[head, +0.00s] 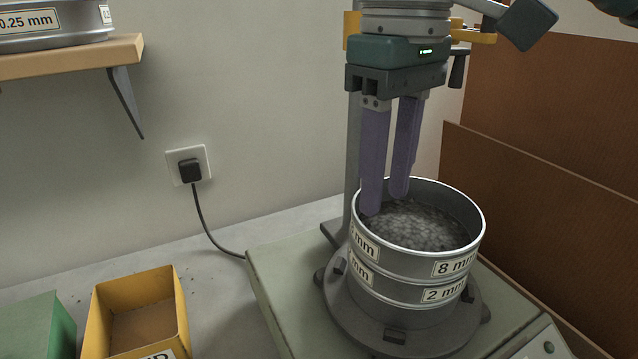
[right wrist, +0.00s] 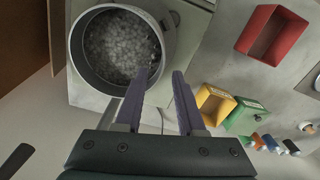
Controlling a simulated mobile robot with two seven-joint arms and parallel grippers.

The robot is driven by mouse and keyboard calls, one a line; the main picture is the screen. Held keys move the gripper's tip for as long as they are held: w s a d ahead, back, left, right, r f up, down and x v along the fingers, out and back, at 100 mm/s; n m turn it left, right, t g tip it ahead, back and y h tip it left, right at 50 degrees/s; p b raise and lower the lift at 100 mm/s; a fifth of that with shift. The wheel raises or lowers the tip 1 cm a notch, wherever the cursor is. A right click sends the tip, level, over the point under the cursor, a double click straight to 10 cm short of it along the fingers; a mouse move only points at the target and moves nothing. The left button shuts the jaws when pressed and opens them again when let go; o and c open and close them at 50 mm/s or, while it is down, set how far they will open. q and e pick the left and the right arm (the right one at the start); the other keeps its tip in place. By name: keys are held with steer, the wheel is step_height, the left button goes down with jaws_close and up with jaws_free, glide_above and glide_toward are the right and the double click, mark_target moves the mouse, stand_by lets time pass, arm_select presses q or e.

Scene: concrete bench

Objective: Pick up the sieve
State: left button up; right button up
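A round metal sieve labelled 8 mm (head: 412,262), holding grey gravel, sits on top of a 2 mm sieve (head: 405,305) on a shaker. The gravel-filled sieve also shows in the right wrist view (right wrist: 77,65). My right gripper (head: 385,203) points down at the upper sieve's rim, its two purple fingers apart and nothing gripped. In the right wrist view the fingers (right wrist: 158,88) are at the sieve's right edge, one overlapping the rim and one outside it. I cannot tell whether they touch it. My left gripper is not in view.
The shaker's pale base (head: 285,285) carries the stack, with an upright post behind it. Brown boards (head: 540,190) stand close at right. A shelf (head: 85,58) holds a 0.25 mm sieve.

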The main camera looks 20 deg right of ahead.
mark_target(377, 234)
step_height(377, 234, down, 7)
steer(key=shift+a+f, duration=0.1)
steer(key=shift+f, duration=0.05)
steer(key=shift+c, duration=0.3)
jaws_close()
stand_by(1.2)
